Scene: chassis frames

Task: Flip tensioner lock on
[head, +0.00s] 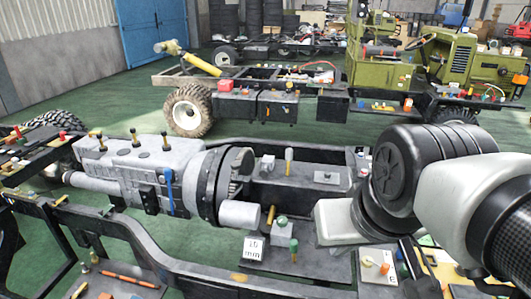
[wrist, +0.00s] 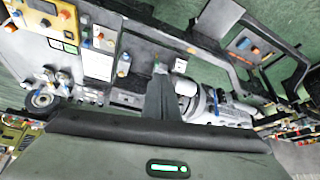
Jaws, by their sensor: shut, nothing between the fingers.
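I cannot tell for certain which part is the tensioner lock. Several small levers, knobs and switches sit on the near chassis (head: 190,270). In the head view a green-topped knob (head: 282,220) stands beside a white block marked 15 mm (head: 253,248), and a smaller green-tipped peg (head: 293,246) is close to it. My gripper (wrist: 160,78) shows in the wrist view as dark fingers, closed together and empty, pointing at the chassis. Something small and green shows at their tips; I cannot tell whether they touch it. In the head view my arm hides the gripper.
A grey gearbox (head: 135,165) with a round bell housing lies in the chassis at left. A blue lever (head: 169,190) is on its side. Panels with coloured buttons (wrist: 55,15) crowd the wrist view's left. Green floor (head: 260,140) separates this chassis from an olive truck (head: 385,60).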

